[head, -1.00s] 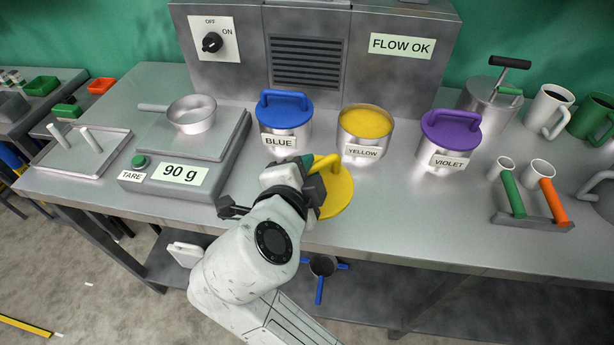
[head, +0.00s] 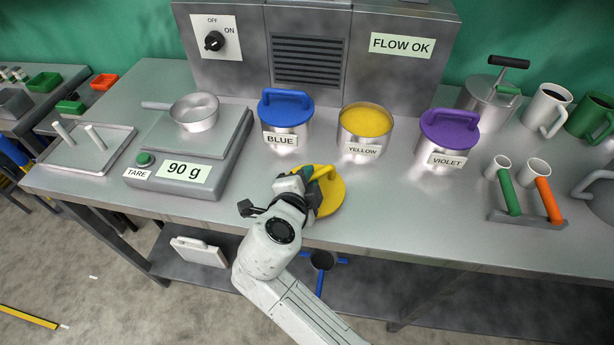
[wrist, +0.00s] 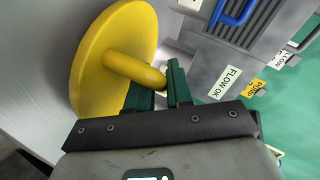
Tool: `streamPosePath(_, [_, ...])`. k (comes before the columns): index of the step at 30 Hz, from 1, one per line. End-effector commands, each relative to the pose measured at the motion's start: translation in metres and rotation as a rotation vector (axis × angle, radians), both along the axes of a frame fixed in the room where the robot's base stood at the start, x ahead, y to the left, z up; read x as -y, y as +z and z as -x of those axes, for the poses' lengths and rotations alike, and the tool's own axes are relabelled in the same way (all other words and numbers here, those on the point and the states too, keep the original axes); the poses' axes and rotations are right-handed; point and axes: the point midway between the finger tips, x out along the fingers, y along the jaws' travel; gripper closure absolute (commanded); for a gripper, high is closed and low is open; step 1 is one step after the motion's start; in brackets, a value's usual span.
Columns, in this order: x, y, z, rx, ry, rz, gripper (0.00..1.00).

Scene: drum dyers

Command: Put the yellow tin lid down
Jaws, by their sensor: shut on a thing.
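The yellow tin lid (head: 330,193) is a round disc with a bar handle, low over the front of the steel bench in the head view. I cannot tell for certain whether it touches the bench. My gripper (head: 312,177) is shut on its handle from the left. In the wrist view the lid (wrist: 92,62) stands out beyond the green fingers of my gripper (wrist: 160,82), with its handle between them. The open yellow tin (head: 364,130), full of yellow powder, stands behind the lid.
A blue-lidded tin (head: 286,120) and a violet-lidded tin (head: 447,137) flank the yellow tin. A scale (head: 190,160) reading 90 g carries a pan (head: 196,112) at left. A scoop rack (head: 530,220) stands at right. The bench front right of the lid is clear.

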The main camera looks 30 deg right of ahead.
Motion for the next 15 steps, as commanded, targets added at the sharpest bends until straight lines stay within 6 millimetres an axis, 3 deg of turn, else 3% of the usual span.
streamPosePath(5, [-0.0002,-0.0027,-0.0002,0.001,0.0,0.0,1.0])
streamPosePath(6, [-0.0003,-0.001,-0.0002,0.0,0.001,-0.001,0.76])
streamPosePath(13, [-0.0003,-0.0009,0.0,0.0,0.001,-0.001,0.54])
streamPosePath(15, [-0.0003,-0.0011,0.0,0.0,0.001,-0.001,0.54])
